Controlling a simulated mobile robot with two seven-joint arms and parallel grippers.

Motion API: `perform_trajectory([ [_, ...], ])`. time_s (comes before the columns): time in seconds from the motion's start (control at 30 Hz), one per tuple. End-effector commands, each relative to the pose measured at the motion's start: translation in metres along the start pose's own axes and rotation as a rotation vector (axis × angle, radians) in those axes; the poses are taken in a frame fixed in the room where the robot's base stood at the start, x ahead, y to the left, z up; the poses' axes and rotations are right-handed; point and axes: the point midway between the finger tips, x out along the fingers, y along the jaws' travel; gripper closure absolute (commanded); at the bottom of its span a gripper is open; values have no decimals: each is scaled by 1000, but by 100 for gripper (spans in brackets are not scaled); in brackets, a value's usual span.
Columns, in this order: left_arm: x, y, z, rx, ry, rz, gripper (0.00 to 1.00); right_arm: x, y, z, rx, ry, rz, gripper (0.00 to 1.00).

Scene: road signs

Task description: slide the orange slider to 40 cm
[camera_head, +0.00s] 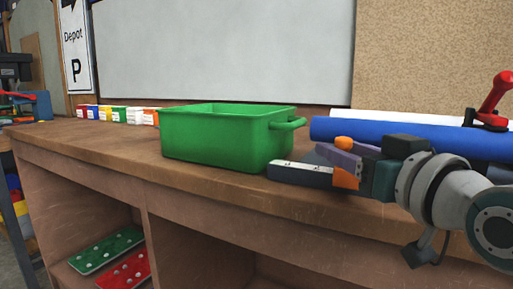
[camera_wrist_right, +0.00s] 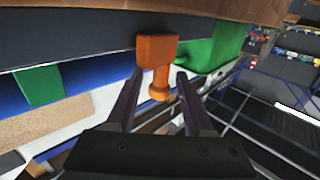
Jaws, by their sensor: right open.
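The orange slider (camera_head: 345,178) sits on a dark rail (camera_head: 299,173) with pale scale marks near the bench's front edge; the scale figures are too small to read. My right gripper (camera_head: 335,153) is open at the slider, with the orange knob showing by its purple fingers. In the right wrist view, the orange slider (camera_wrist_right: 157,48) lies ahead, and its knob reaches between the two open fingers (camera_wrist_right: 159,77), with gaps seen on both sides. The dark rail (camera_wrist_right: 90,60) runs across behind it. My arm hides the rail's right part in the head view. My left gripper is not in view.
A green bin (camera_head: 215,135) with a side handle stands just left of the rail. Blue and white rolls (camera_head: 380,130) lie behind my right gripper. Several small coloured boxes (camera_head: 118,115) line the back left. The bench top (camera_head: 90,145) left of the bin is clear.

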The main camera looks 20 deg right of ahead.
Motion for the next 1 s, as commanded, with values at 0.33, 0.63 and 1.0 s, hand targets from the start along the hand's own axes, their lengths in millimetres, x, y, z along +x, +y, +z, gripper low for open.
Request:
perform_trajectory([
  [0.33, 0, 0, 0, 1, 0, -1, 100, 5, 0, 0, -1, 0, 0, 48],
  [0.63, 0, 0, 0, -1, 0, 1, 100, 5, 0, 0, -1, 0, 0, 79],
  [1.0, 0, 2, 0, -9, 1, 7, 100, 5, 0, 0, -1, 0, 0, 100],
])
